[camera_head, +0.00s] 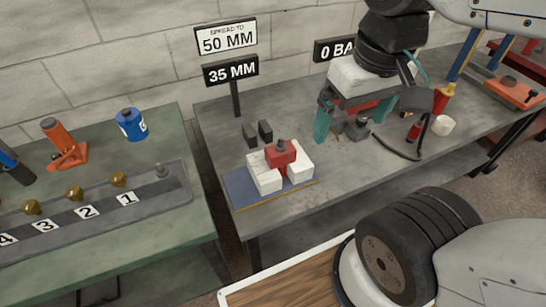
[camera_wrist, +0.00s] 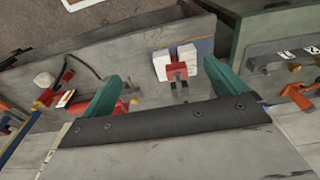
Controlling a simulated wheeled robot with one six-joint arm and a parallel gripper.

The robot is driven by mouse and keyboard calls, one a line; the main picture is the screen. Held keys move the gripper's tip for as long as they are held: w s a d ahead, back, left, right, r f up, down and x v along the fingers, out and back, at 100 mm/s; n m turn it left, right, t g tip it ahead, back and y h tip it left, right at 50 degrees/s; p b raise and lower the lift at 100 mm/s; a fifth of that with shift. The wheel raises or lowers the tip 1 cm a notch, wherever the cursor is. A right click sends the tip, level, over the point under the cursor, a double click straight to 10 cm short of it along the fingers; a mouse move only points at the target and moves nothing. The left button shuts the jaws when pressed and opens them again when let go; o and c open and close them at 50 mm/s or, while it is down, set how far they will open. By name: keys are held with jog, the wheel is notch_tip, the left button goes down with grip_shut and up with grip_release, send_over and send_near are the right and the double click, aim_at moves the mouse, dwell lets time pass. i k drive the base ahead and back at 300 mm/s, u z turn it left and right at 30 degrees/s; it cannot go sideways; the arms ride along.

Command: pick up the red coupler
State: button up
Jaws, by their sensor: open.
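The red coupler (camera_head: 277,157) sits between two white blocks (camera_head: 264,174) on a blue pad (camera_head: 243,192) on the grey bench, with a grey knob on its top. In the wrist view the red coupler (camera_wrist: 174,71) and the white blocks (camera_wrist: 189,58) show between my fingers, some way off. My gripper (camera_head: 350,120) is open and empty, up and to the right of the coupler in the head view, and apart from it. Its two teal fingers also show in the wrist view (camera_wrist: 168,72).
Two small dark blocks (camera_head: 257,133) stand just behind the coupler. A "35 MM" sign (camera_head: 231,72) on a post rises behind. A green bench (camera_head: 150,240) with a numbered tray stands at left.

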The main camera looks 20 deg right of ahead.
aim_at(416, 129)
jog(key=u, duration=0.5)
jog(key=k, duration=1.2)
jog(key=z, duration=0.65)
jog(key=i, duration=1.35)
